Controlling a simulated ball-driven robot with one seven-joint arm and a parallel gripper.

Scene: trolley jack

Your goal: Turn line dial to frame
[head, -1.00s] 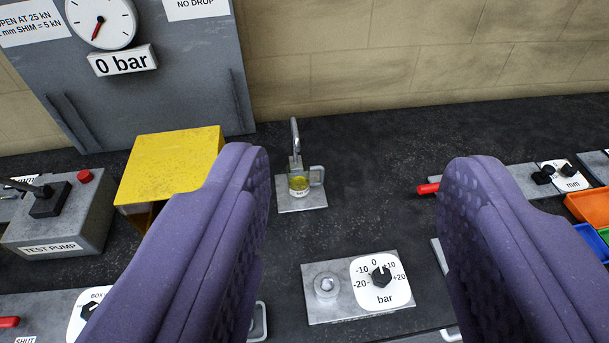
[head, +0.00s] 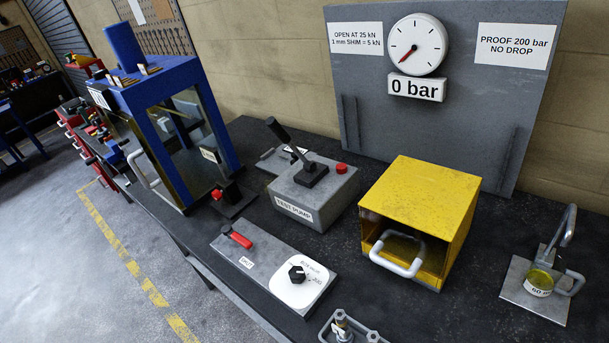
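A white dial plate (head: 312,286) with a black knob (head: 296,273) sits at the right end of a grey panel (head: 262,262) on the bench. Its small print is hard to read; a word like "BOX" shows at the top. I cannot tell for sure that it is the line dial, nor which mark the knob points to. A blue frame (head: 150,85) with clear side panels stands at the back left. My gripper is not in view.
A red-handled lever (head: 238,238) is on the same panel. The test pump (head: 318,195) and an open yellow box (head: 425,195) stand behind it. A gauge (head: 415,45) reads 0 bar. A metal clamp fitting (head: 345,328) lies at the front edge.

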